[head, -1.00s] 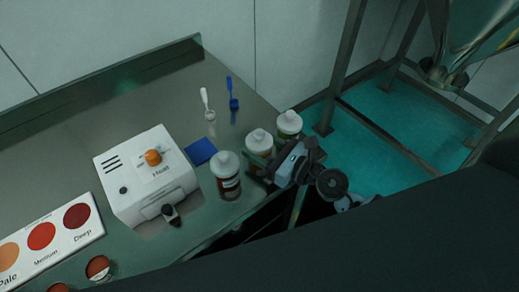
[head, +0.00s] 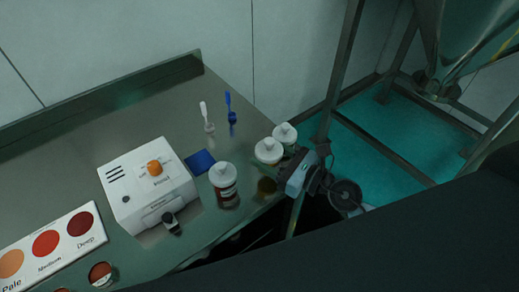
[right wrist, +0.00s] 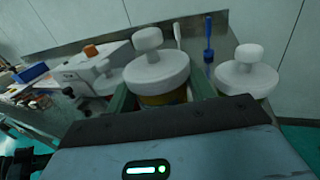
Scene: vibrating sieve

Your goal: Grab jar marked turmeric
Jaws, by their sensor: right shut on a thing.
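A white-lidded jar (head: 268,151) is between the fingers of my right gripper (head: 276,166), near the table's right edge. In the right wrist view the jar (right wrist: 160,78) stands upright between the green fingers, with yellow below its lid. It appears raised, with an amber reflection on the table below it. No label can be read on it. A second white-lidded jar (head: 285,134) is just behind it. A third jar (head: 225,186) with reddish-brown contents stands to the left on the table. My left gripper is not in view.
A white device (head: 148,188) with an orange knob stands on the metal table (head: 80,130). A blue square (head: 200,161), a white spoon (head: 207,117) and a blue brush-like tool (head: 230,108) are nearby. A colour chart (head: 48,247) lies front left. A metal frame (head: 345,60) stands at right.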

